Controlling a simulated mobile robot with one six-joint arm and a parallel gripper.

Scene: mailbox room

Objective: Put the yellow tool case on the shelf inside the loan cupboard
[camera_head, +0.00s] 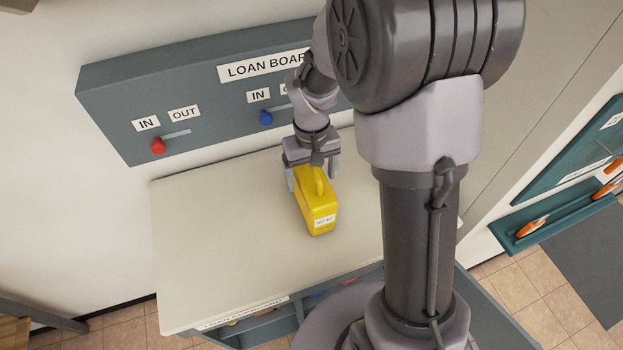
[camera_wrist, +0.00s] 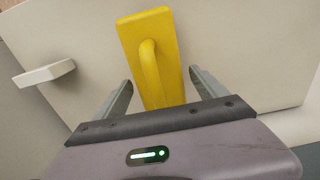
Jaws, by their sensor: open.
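The yellow tool case (camera_head: 318,212) stands on the pale top of the counter (camera_head: 210,230), with a white label on its near end and a handle on top. It also shows in the wrist view (camera_wrist: 133,38), its handle running between my fingers. My gripper (camera_head: 312,180) is over the far part of the case, one finger on each side. In the wrist view my gripper (camera_wrist: 160,90) is open, with gaps between both fingers and the handle.
The loan board (camera_head: 200,85) hangs on the wall behind the counter, with a red knob (camera_head: 158,146) and a blue knob (camera_head: 266,118). A teal rack (camera_head: 560,215) with orange-handled tools is at the right. The counter's left part is clear.

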